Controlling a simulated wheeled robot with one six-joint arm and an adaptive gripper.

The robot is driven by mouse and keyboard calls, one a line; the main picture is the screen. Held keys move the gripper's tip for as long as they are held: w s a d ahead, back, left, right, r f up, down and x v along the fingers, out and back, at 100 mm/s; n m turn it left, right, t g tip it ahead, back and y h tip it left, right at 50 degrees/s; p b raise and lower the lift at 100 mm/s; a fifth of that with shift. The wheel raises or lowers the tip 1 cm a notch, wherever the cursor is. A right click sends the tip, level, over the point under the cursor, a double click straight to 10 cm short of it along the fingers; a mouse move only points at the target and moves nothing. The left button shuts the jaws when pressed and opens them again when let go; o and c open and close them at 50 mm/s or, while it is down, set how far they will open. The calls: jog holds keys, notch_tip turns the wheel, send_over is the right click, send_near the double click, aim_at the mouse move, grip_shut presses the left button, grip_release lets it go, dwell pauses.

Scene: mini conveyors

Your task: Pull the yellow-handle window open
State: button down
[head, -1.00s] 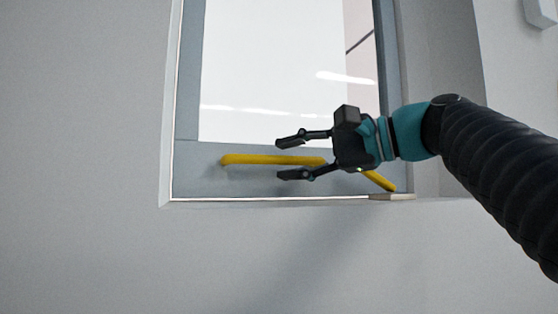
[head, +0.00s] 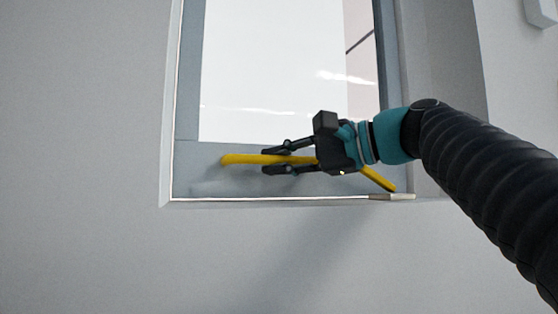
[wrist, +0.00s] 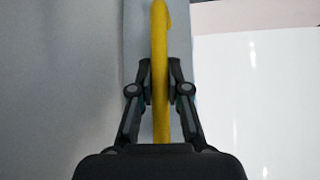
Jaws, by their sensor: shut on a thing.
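The window (head: 187,100) has a grey frame around a pale pane, set in a recess in the wall, and looks shut. Its yellow handle (head: 240,159) is a bar along the bottom of the frame, with its right end bent down to the right. My gripper (head: 272,160) is shut on the yellow handle, one finger above the bar and one below. In the wrist view the yellow handle (wrist: 159,60) runs upright between both finger pads. My gripper's body hides part of the bar in the head view.
The recess's side wall (head: 440,90) stands right of the window, close to my arm. The grey wall (head: 85,150) to the left and below is bare.

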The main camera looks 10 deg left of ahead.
jog(key=shift+n+t+y, duration=0.4)
jog(key=shift+n+y, duration=0.3)
jog(key=shift+n, duration=0.1)
jog(key=w+a, duration=0.1)
jog(key=w, duration=0.1)
jog(key=w+a, duration=0.1)
jog(key=w, duration=0.1)
jog(key=w+a, duration=0.2)
jog(key=w, duration=0.1)
jog(key=shift+a, duration=0.1)
jog(key=c, duration=1.1)
grip_release()
jog(key=shift+f, duration=0.1)
jog(key=shift+c, duration=0.2)
